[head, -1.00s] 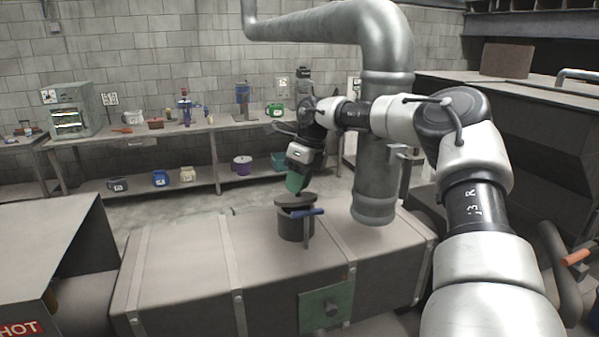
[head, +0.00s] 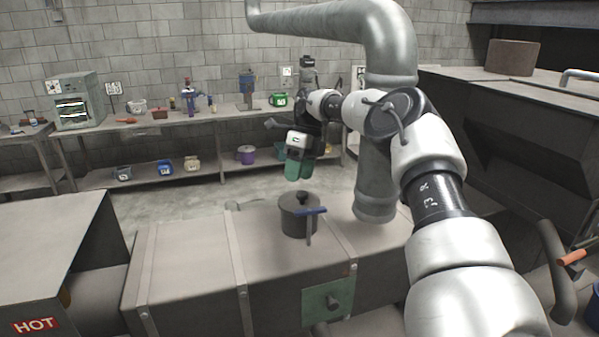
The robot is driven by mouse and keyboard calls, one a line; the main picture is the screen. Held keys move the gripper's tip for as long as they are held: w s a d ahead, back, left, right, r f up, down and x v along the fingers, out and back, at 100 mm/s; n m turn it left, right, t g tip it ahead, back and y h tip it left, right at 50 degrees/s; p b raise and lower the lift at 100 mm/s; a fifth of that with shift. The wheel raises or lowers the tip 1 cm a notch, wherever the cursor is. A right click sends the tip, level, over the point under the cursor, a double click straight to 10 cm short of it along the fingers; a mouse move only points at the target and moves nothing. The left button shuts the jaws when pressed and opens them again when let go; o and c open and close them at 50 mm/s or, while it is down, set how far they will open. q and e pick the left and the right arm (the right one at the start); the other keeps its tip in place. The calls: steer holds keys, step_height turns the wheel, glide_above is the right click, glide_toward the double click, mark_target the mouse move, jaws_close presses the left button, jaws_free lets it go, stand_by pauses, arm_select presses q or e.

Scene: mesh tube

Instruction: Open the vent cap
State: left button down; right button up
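The vent cap (head: 300,199) is a dark round lid with a knob on top. It sits on a short dark cylindrical vent (head: 297,222) on top of the grey duct. The lid looks level and seated on the vent. My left gripper is out of view.
The long grey duct (head: 190,265) has a green plate (head: 328,301) on its front. A thick metal pipe (head: 377,190) rises right of the vent. A box with a HOT label (head: 35,325) stands at the left. A workbench (head: 165,122) with containers runs along the back wall.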

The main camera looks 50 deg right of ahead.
stand_by(0.3)
steer(key=shift+d+r, duration=0.15)
steer(key=shift+r, duration=0.15)
steer(key=v, duration=0.6)
steer(key=shift+r, duration=0.4)
